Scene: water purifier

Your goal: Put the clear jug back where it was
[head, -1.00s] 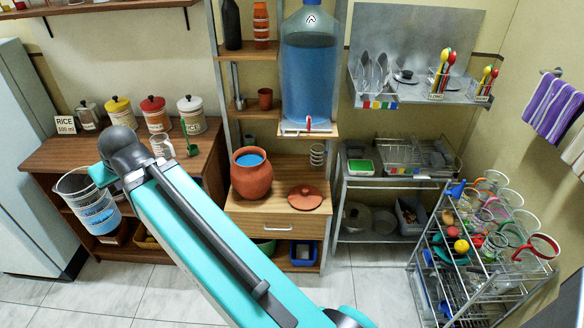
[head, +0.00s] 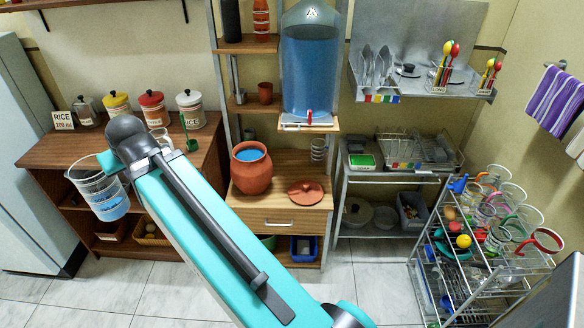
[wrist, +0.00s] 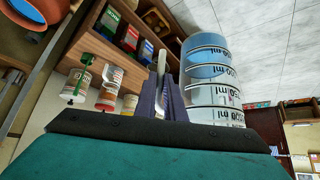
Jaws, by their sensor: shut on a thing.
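The clear jug (head: 108,197) has printed measure marks and holds blue water. In the head view it hangs at the left, tilted slightly, in front of the wooden counter's left part. In the wrist view the jug (wrist: 212,85) shows large on the right, with its ml marks. My gripper (wrist: 162,95) is shut on the jug's handle, a pale strip between the dark fingers. In the head view my arm hides most of the gripper. The jug looks held in the air, apart from the counter.
A wooden counter (head: 60,152) holds several lidded canisters. A clay pot (head: 251,176) with water and a clay lid (head: 305,194) stand on a cabinet below a water dispenser (head: 308,70). A wire rack (head: 470,285) at right holds several cups. A fridge (head: 25,180) stands far left.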

